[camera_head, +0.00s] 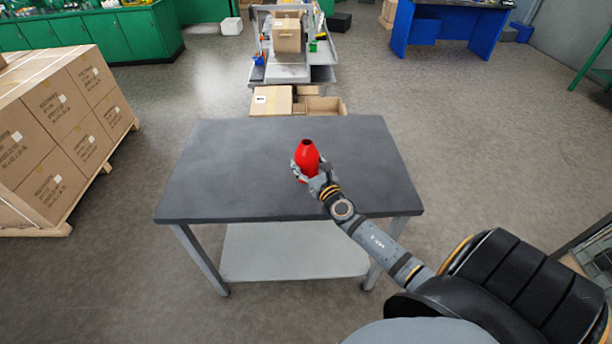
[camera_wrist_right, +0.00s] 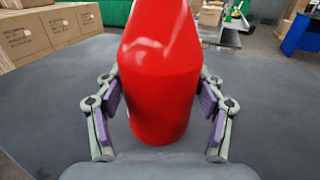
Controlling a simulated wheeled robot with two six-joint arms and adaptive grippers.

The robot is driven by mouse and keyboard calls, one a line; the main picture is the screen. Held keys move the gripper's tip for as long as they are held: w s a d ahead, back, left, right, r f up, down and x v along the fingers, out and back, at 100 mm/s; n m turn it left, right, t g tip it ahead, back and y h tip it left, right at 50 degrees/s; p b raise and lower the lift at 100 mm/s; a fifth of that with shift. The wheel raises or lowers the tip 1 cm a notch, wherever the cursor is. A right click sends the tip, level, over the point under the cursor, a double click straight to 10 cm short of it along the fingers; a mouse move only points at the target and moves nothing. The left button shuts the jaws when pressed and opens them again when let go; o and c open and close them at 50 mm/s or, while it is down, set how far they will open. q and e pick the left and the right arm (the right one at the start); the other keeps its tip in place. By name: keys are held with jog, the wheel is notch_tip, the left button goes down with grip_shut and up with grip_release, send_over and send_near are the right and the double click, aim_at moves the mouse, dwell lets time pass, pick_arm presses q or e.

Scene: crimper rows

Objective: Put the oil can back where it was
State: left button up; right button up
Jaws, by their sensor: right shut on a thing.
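The oil can (camera_head: 307,157) is a red, bottle-shaped can with a narrow dark top. It is upright over the middle of the dark grey tabletop (camera_head: 230,170). My right gripper (camera_head: 305,172) is shut around its body. In the right wrist view the oil can (camera_wrist_right: 162,85) fills the middle, with the purple pads of my right gripper (camera_wrist_right: 160,100) on both sides of it. I cannot tell whether its base touches the table. My left gripper is in neither view.
The rest of the tabletop is bare. Cardboard boxes (camera_head: 272,100) stand just behind the table. A pallet of stacked cartons (camera_head: 60,130) is at the left. A blue workbench (camera_head: 425,30) and a green cabinet row (camera_head: 140,35) stand farther back.

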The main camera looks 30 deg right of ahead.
aim_at(306, 170)
jog(key=shift+w+f, duration=0.2)
jog(key=f+b, duration=0.1)
jog(key=f, duration=0.1)
jog(key=f+b, duration=0.2)
jog(key=shift+w+f, duration=0.1)
jog(key=shift+w, duration=0.3)
jog(key=shift+s, duration=0.1)
jog(key=o, duration=1.3)
jog(key=shift+o, duration=0.2)
